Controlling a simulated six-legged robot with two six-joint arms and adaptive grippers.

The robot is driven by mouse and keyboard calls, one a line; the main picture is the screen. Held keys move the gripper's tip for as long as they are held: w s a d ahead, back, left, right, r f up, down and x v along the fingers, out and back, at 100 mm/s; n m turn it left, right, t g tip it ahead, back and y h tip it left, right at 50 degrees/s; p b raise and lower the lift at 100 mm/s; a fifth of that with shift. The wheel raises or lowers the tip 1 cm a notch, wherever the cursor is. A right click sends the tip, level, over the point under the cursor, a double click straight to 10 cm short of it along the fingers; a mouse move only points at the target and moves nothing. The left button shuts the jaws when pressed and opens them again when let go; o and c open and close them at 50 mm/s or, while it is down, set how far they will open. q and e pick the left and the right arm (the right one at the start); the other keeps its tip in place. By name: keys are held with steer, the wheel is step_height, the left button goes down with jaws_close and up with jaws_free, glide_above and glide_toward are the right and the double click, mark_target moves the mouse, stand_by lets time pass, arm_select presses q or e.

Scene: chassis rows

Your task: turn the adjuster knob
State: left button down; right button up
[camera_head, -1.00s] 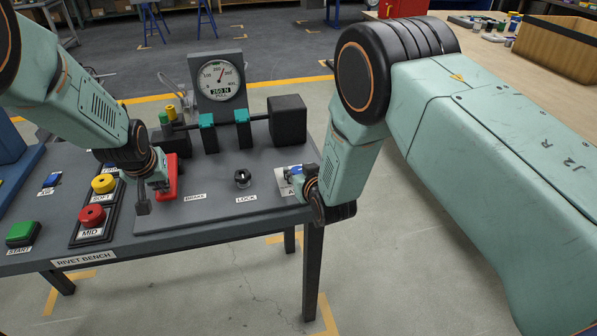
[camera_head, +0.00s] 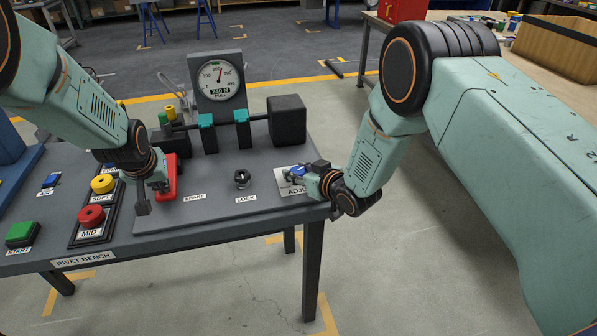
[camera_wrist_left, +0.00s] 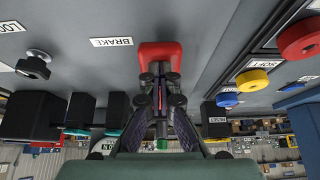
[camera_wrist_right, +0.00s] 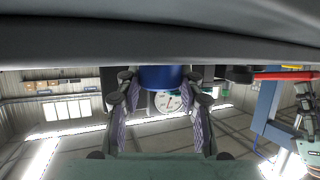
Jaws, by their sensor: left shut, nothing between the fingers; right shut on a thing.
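The adjuster knob is a blue knob (camera_head: 297,170) on a pale plate (camera_head: 290,187) at the bench's right edge, its label partly hidden. My right gripper (camera_head: 301,178) is shut on it from the right. In the right wrist view the blue knob (camera_wrist_right: 160,78) sits between the two fingertips. The round gauge (camera_head: 219,80) behind has a readout that looks like 240 N. My left gripper (camera_head: 160,185) is shut and empty at the red brake lever (camera_head: 171,172). In the left wrist view its closed fingers (camera_wrist_left: 161,75) are right at the red handle (camera_wrist_left: 160,53); contact is unclear.
A black lock knob (camera_head: 242,178) stands between both grippers. A dark bar with teal clamps (camera_head: 207,133) and a black block (camera_head: 287,120) stands behind. Red (camera_head: 91,216), yellow (camera_head: 103,184) and green (camera_head: 22,233) buttons are at left. Floor right of the bench is clear.

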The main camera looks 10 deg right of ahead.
steer(key=o, duration=1.2)
